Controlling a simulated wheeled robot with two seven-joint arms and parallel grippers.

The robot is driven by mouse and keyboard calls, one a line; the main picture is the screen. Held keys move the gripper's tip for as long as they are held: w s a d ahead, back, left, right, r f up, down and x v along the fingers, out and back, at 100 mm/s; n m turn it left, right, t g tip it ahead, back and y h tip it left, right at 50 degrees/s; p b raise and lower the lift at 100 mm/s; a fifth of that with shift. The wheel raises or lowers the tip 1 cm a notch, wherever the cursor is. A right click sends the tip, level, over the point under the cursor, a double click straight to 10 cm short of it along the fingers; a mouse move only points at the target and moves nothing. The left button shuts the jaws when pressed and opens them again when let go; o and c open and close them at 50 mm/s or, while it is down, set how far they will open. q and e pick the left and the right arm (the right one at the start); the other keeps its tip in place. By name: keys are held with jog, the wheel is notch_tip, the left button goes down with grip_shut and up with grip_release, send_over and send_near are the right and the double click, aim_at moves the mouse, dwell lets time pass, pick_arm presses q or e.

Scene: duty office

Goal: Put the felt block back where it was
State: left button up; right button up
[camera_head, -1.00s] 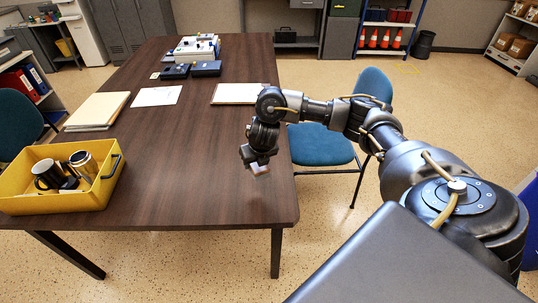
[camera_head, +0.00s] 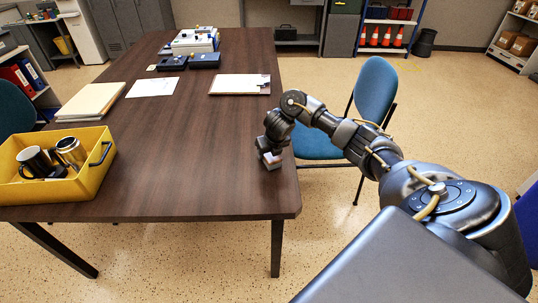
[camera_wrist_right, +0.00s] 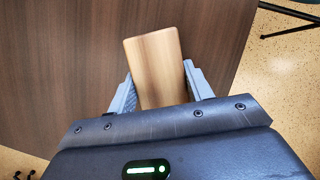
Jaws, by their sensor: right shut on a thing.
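The felt block (camera_wrist_right: 156,66) shows a wood-grained, light brown face in the right wrist view. It sits between the two grey fingers of my right gripper (camera_wrist_right: 158,88), which is shut on it, and its far end sticks out past the fingertips. In the head view my right gripper (camera_head: 269,158) is low over the right part of the brown table (camera_head: 200,150), close to its right edge. There the block is small and mostly hidden; I cannot tell whether it touches the table. My left gripper is not in view.
A yellow bin (camera_head: 75,187) with mugs stands at the table's left. A clipboard (camera_head: 238,84), papers (camera_head: 153,86), folders (camera_head: 90,100) and dark blue boxes (camera_head: 204,60) lie further back. A blue chair (camera_head: 375,92) stands right of the table. The table's middle is clear.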

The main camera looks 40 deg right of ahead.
jog(key=shift+f, duration=0.2)
jog(key=shift+f, duration=0.15)
jog(key=o, duration=1)
